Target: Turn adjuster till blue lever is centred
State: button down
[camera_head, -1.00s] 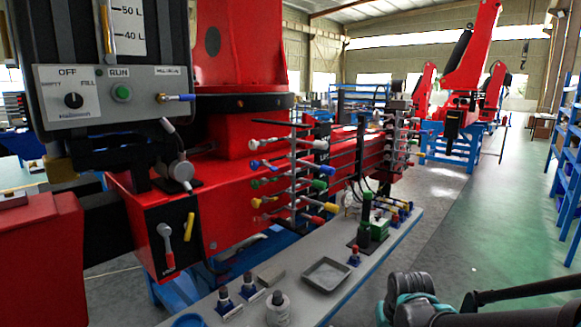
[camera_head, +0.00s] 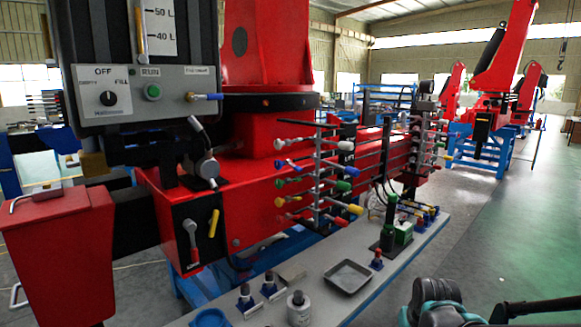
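The near lever rack (camera_head: 317,180) stands in front of the red crane beam. Its levers have coloured ends on both sides. The blue lever (camera_head: 279,163) is second from the top, its left end reaching toward the control box. I cannot tell whether it is centred. I cannot tell which part is the adjuster; a short blue-tipped handle (camera_head: 208,97) sticks out at the right of the grey panel. My gripper is not seen; only dark and teal parts of my arm show at the bottom right, well apart from the levers.
A grey bench (camera_head: 338,303) runs below the levers, holding a tray (camera_head: 348,277), a grey cylinder (camera_head: 300,308) and small blue-based parts. A second lever rack (camera_head: 420,145) stands farther back. A red bin (camera_head: 62,250) is at left. Green floor (camera_head: 510,230) at right is clear.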

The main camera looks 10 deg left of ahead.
aim_at(278, 165)
jog(key=k+j+u, duration=0.1)
jog(key=u, duration=0.25)
jog(key=j+u, duration=0.15)
jog(key=u, duration=0.2)
